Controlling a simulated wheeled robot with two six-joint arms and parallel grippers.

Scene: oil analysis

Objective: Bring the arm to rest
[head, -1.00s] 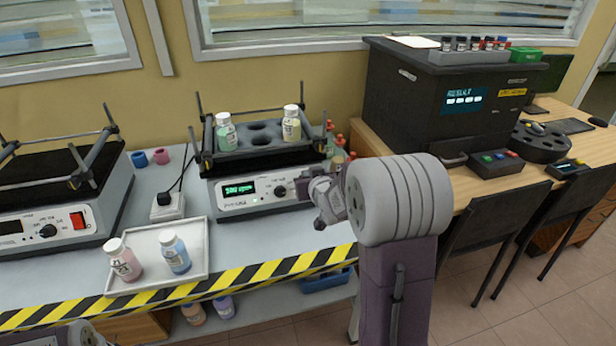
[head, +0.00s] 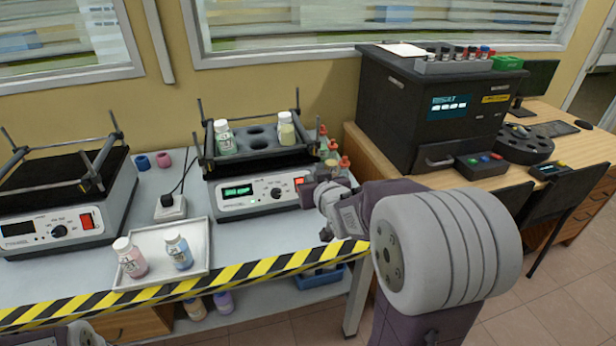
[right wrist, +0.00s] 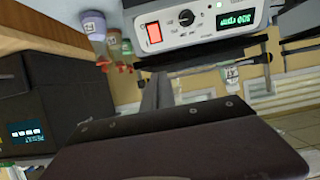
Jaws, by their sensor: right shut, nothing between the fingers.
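My right gripper (head: 312,188) is shut and empty. It is in front of the right end of the right-hand shaker (head: 245,207), beside the red switch. In the right wrist view its fingers (right wrist: 157,90) are together, with the shaker's front panel (right wrist: 195,25) beyond them; I cannot tell whether they touch it. My right arm's large grey joint (head: 455,250) fills the lower right of the head view. A grey part of my left arm shows at the bottom left, but its gripper is out of view.
The shaker rack holds a green-labelled bottle (head: 225,138) and a yellowish bottle (head: 287,130). A white tray (head: 200,232) carries two bottles. Several red-capped bottles (head: 344,165) stand right of the shaker. A black analyser (head: 430,115) stands on the wooden desk; chairs are below it.

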